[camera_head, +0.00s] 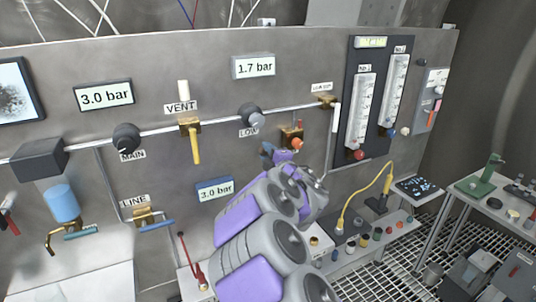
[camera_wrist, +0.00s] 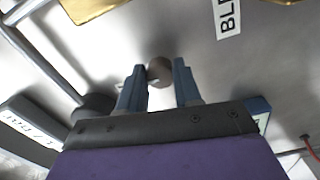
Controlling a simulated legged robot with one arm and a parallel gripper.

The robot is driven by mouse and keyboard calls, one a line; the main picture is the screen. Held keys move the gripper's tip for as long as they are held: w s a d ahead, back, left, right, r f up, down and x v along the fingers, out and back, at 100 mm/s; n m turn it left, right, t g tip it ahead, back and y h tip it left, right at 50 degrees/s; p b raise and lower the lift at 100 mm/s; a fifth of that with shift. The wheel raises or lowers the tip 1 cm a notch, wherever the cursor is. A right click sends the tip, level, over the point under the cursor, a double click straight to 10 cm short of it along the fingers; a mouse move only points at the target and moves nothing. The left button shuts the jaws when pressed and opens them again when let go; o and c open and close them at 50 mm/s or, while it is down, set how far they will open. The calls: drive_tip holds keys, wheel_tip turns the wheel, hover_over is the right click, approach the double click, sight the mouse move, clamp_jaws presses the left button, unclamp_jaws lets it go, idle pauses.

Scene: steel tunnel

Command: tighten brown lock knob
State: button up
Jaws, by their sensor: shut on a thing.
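The brown lock knob (camera_wrist: 160,71) shows in the wrist view as a small round brown-grey cap on the grey panel. My gripper (camera_wrist: 160,86) has its two blue-grey fingers on either side of it, shut on the knob. In the head view my gripper (camera_head: 279,156) reaches the panel just left of a brass fitting (camera_head: 291,134) with an orange tip. The brown knob is hidden there behind my gripper and arm.
The LOW knob (camera_head: 249,116) and a blue-framed 3.0 bar display (camera_head: 215,190) are close to my gripper. The yellow VENT lever (camera_head: 195,143) hangs further left. Two flowmeters (camera_head: 360,112) stand to the right. A shelf with a yellow cable (camera_head: 362,203) lies lower right.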

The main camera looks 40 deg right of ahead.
drive_tip(key=o, duration=0.7)
drive_tip(key=shift+f, duration=0.25)
drive_tip(key=o, duration=0.3)
drive_tip(key=shift+a+r, duration=0.15)
drive_tip(key=shift+o, duration=0.2)
drive_tip(key=shift+s, duration=0.1)
drive_tip(key=shift+s, duration=0.25)
drive_tip(key=b+v, duration=0.5)
drive_tip(key=v, duration=1.1)
drive_tip(key=shift+s, duration=0.3)
drive_tip(key=shift+w, duration=0.1)
